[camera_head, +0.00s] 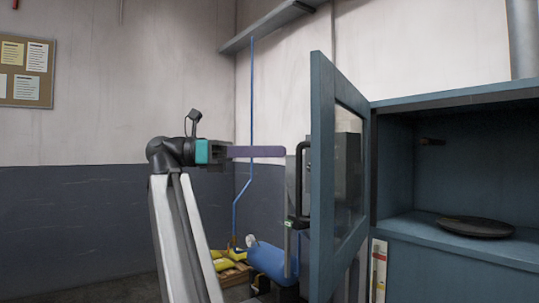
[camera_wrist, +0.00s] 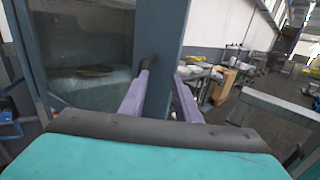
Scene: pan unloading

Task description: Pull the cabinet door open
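The cabinet door (camera_head: 321,200) is blue-grey with a glass pane and stands swung well open from the cabinet (camera_head: 455,252). Its black bar handle (camera_head: 302,180) is on the outer face, on the left in the head view. My gripper (camera_head: 284,151) points at the handle's upper part with its purple fingers level. In the wrist view the fingers (camera_wrist: 160,78) are spread, with the door's frame (camera_wrist: 163,55) beyond them. The handle's upper end (camera_wrist: 149,62) shows by the left fingertip; the rest is hidden. I cannot tell whether they touch.
A dark round pan (camera_head: 475,227) lies on the cabinet shelf. A blue cylinder (camera_head: 270,262) and yellow items (camera_head: 225,260) are on the floor behind the door's left side. A wall shelf (camera_head: 268,25) is above. The floor at lower left looks clear.

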